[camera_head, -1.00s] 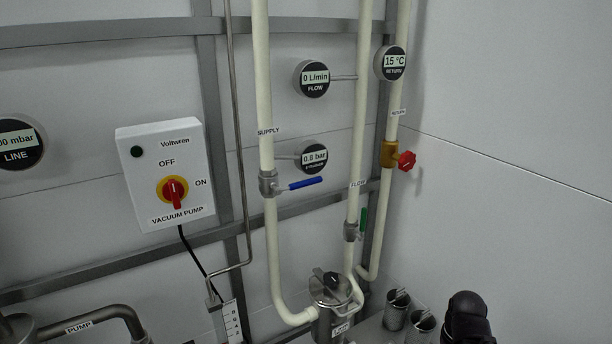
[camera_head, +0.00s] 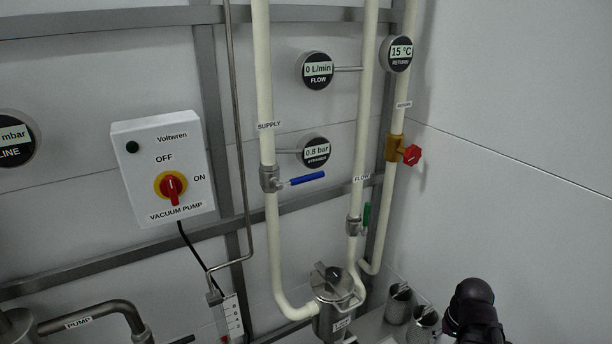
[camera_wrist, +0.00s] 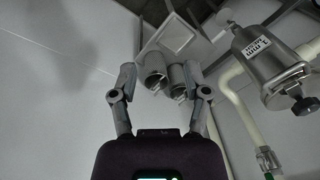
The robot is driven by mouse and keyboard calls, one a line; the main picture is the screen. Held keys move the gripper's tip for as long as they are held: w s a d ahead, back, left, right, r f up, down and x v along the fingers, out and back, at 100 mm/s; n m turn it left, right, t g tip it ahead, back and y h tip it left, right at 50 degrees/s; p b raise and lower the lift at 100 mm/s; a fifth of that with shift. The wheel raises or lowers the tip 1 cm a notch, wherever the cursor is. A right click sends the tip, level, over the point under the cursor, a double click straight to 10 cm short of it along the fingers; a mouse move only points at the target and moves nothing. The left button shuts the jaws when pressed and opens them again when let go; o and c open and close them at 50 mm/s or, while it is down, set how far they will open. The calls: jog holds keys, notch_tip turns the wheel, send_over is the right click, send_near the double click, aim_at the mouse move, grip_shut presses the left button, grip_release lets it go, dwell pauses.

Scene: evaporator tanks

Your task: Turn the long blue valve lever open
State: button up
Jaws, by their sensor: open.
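The long blue valve lever (camera_head: 307,178) sits on the grey valve body (camera_head: 269,179) of the SUPPLY pipe in the head view. It points right, nearly level and across the vertical pipe. My gripper (camera_wrist: 163,82) shows in the wrist view with its two fingers spread apart and nothing between them. The blue lever is not in the wrist view. In the head view only a black part of my arm (camera_head: 474,310) shows at the bottom right, well below and right of the lever.
A green lever (camera_head: 367,214) is on the FLOW pipe and a red knob (camera_head: 412,155) on the RETURN pipe. A steel canister (camera_head: 333,300) and two steel cups (camera_head: 399,304) stand below. The flow gauge (camera_head: 317,70) reads 0 L/min. The right wall (camera_head: 520,150) is bare.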

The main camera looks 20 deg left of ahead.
jog(key=w+a+r+t+y+p, duration=0.1)
jog(key=w+a+r+y+p, duration=0.25)
jog(key=a+r, duration=0.4)
jog(key=w+a+r+t+y+p, duration=0.1)
jog(key=w+a+r+y+p, duration=0.3)
jog(key=a+r, duration=0.35)
jog(key=m+t+y+p, duration=0.35)
jog(key=y+p, duration=0.35)
jog(key=p, duration=0.3)
send_near(311, 178)
jog(key=d+r, duration=0.1)
jog(key=d, duration=0.2)
jog(key=shift+s+a+m+g+b, duration=0.15)
jog(key=shift+m+g+b, duration=0.15)
jog(key=shift+m+g, duration=0.15)
jog(key=b+x, duration=0.1)
jog(key=x, duration=0.5)
jog(key=b+x, duration=0.1)
jog(key=x, duration=0.6)
jog(key=shift+a+f, duration=0.25)
jog(key=shift+f, duration=0.05)
grip_shut()
